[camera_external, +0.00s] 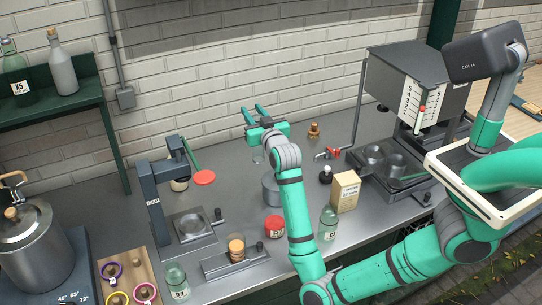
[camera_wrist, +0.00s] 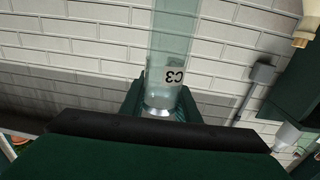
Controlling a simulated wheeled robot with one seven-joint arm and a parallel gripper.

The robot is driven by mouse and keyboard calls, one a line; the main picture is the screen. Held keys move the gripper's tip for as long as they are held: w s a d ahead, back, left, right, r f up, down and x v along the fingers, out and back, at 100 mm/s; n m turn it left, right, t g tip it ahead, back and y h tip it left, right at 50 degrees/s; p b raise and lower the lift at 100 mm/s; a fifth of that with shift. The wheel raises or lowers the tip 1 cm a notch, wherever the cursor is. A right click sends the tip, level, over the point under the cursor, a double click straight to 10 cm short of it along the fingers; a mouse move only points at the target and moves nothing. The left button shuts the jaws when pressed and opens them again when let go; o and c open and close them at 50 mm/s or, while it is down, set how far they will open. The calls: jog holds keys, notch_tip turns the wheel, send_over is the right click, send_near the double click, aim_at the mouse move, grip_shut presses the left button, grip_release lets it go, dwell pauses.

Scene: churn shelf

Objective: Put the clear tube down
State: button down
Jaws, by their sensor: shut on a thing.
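My gripper (camera_external: 256,114) is over the back of the grey worktop, near the brick wall. In the wrist view its fingers (camera_wrist: 160,106) are shut on the clear tube (camera_wrist: 172,50), near a metallic end. The tube is pale, see-through and marked C3. The wrist view looks upside down, and the tube runs out of its top edge. In the external view a pale glassy part (camera_external: 258,155), apparently the tube, shows just below my gripper. Its lower end is hard to make out, so I cannot tell whether it touches the worktop.
A grey cylinder (camera_external: 271,192), red-lidded jar (camera_external: 275,227), green bottle (camera_external: 328,222) and tan box (camera_external: 345,191) stand nearer the front. A small brown stopper-like thing (camera_external: 314,130) is at right. Open worktop lies behind.

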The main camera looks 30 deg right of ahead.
jog(key=d+m+g+h, duration=0.1)
jog(key=d+m+h, duration=0.4)
jog(key=d, duration=1.4)
jog(key=w+f+n, duration=0.1)
jog(key=w+f, duration=1.1)
jog(key=w, duration=0.1)
jog(key=shift+f+h, duration=0.35)
jog(key=shift+h, duration=0.05)
jog(key=shift+d+f, duration=0.1)
jog(key=shift+f, duration=0.05)
jog(key=c, duration=1.4)
grip_release()
jog(key=shift+o, duration=0.2)
